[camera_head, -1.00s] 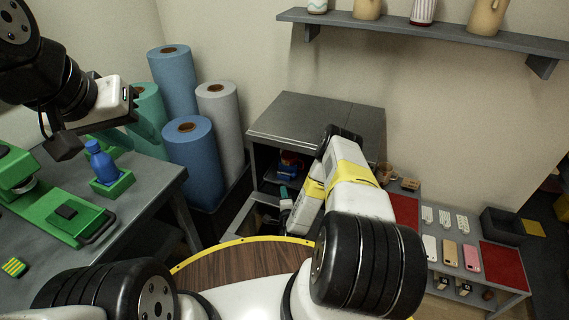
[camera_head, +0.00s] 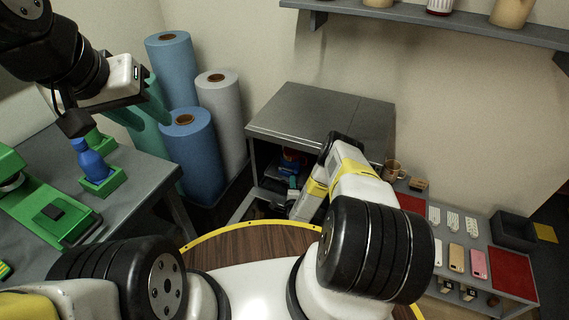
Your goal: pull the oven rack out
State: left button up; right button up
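The oven is a grey box-shaped cabinet (camera_head: 330,112) in the middle, open at the front. Blue and red items (camera_head: 291,160) show in its dark inside. A grey flat frame (camera_head: 244,205) projects low from the opening; I cannot tell whether it is the rack or a lowered door. My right arm reaches to the opening. A small teal piece, perhaps a finger of my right gripper (camera_head: 293,182), shows there; the arm hides the rest and its grip. My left gripper (camera_head: 148,112) hangs at the upper left, above the bench and away from the oven; its finger gap is not clear.
A grey bench (camera_head: 145,190) at left holds a blue bottle (camera_head: 90,160) in a green holder. Blue and white rolls (camera_head: 195,160) stand between bench and oven. A low table with phones (camera_head: 456,258) is at right. A wall shelf (camera_head: 430,16) is above.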

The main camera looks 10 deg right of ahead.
jog(key=shift+w, duration=0.15)
grip_shut()
dwell(1.4)
